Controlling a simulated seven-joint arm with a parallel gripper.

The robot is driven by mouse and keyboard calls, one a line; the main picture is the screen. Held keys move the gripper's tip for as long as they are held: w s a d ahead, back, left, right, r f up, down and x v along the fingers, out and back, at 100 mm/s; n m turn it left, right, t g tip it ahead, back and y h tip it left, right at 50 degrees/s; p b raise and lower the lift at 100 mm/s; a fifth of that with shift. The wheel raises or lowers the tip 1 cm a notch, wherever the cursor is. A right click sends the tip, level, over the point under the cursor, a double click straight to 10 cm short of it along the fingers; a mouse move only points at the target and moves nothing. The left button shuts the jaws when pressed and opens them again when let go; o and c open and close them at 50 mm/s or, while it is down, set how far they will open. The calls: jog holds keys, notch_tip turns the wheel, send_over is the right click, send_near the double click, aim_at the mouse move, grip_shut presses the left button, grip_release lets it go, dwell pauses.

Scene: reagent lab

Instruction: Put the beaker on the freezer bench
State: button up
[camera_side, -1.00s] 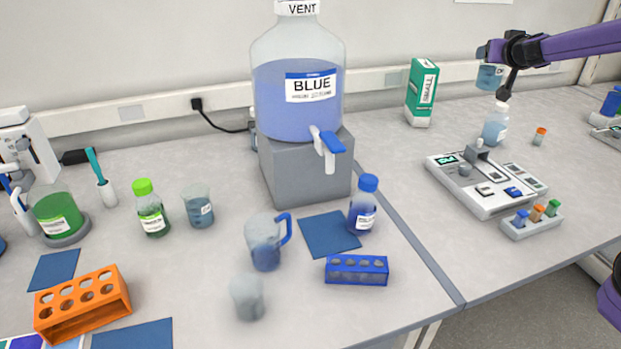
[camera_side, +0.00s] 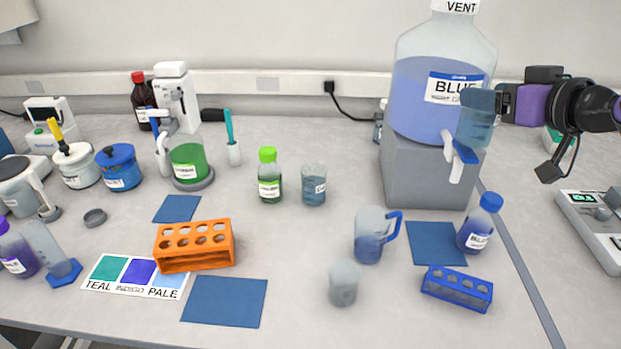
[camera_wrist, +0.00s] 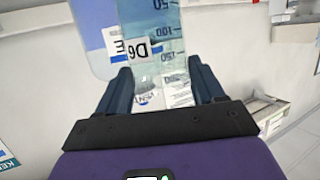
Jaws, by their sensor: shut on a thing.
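A clear beaker (camera_side: 474,133) with pale blue liquid is held in the air in front of the large BLUE carboy, near its tap. My gripper (camera_side: 484,101) is shut on it from the right, around its upper part. In the wrist view, my gripper (camera_wrist: 163,88) has a finger on each side of the beaker (camera_wrist: 172,48), which shows volume marks and a label. No surface in view is marked as the freezer bench, and I cannot tell which it is.
The BLUE carboy (camera_side: 415,100) on its grey block (camera_side: 430,175) stands close behind the held beaker. A blue-capped bottle (camera_side: 480,223), a blue rack (camera_side: 457,288) and a jug (camera_side: 370,235) stand below. Another beaker (camera_side: 314,185) stands mid-bench. The bench front has free room.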

jog(key=s+a+f+n+g+y, duration=0.1)
jog(key=s+a+n+g+y, duration=0.45)
jog(key=s+a, duration=1.3)
notch_tip(320, 180, down, 11)
jog(key=s+d+n, duration=0.1)
jog(key=s, duration=0.1)
jog(key=shift+y, duration=0.35)
jog(key=shift+w+a+f, duration=1.25)
jog(key=shift+a+f, duration=0.65)
jog(key=shift+f, duration=0.3)
jog(key=shift+w+a+f, duration=1.3)
jog(key=shift+a+f, duration=0.6)
jog(key=shift+f, duration=0.25)
jog(key=shift+w+a+f, duration=1.25)
jog(key=shift+a+f, duration=0.65)
jog(key=shift+f, duration=0.3)
jog(key=shift+f, duration=0.15)
jog(key=o, duration=1.7)
